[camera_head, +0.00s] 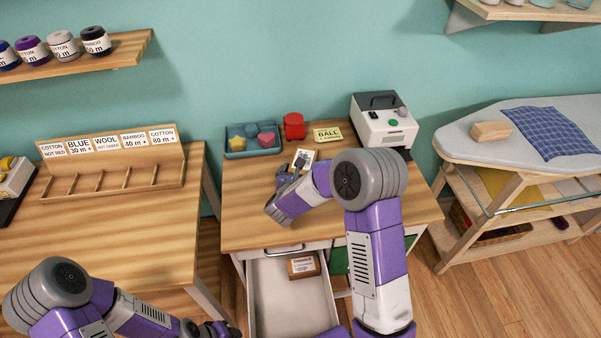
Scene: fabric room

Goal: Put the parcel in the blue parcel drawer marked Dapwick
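A small brown parcel (303,265) with a white label lies inside an open drawer (275,290) under the middle table, toward its back right. The label is too small to read surely. The drawer's inside is pale; its front is out of view, so its colour and marking cannot be told. My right gripper (284,176) is over the tabletop, beside a white printed card (304,157), well above and behind the parcel; its fingers are partly hidden by my arm. My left gripper (222,331) is low at the bottom edge, left of the open drawer, apart from the parcel.
The middle table (240,215) holds a tray of colourful shapes (252,140), a red container (294,126), a yellow sign (327,135) and a white machine (383,122). A green drawer front (338,262) is right of the open drawer. A sorting rack (115,170) stands left, an ironing board (470,150) right.

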